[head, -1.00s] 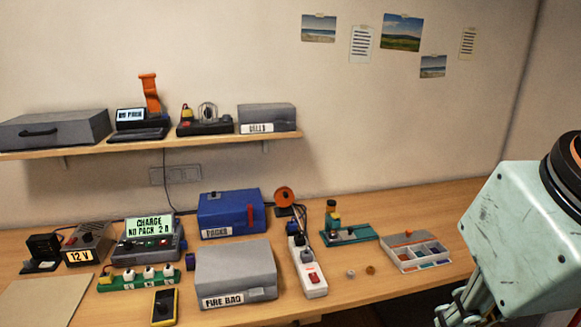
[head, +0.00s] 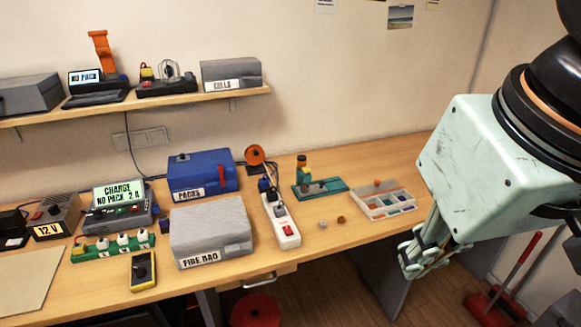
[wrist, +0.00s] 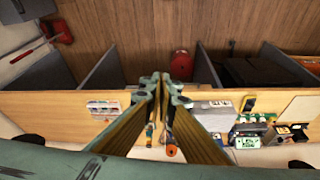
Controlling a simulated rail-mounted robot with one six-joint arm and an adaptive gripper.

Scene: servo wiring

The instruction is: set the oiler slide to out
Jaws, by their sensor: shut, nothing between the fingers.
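The likely oiler, a teal base (head: 328,185) with an upright green bottle with an orange-yellow top (head: 303,168), stands toward the back right of the bench in the head view. A small grey part sits on the base; I cannot tell which position a slide is in. In the wrist view the bottle (wrist: 149,131) shows small beside the fingers, and much of the base is hidden. My gripper (head: 410,262) is shut and empty, in front of the bench's right part and well apart from the oiler. Its fingers (wrist: 161,82) meet in the wrist view.
A compartment tray (head: 384,204) lies right of the oiler, with two small round parts (head: 340,220) in front. A white power strip (head: 282,222) and orange spool (head: 255,155) stand to its left. A grey fire bag box (head: 211,232) is farther left. Floor before the bench is partly open.

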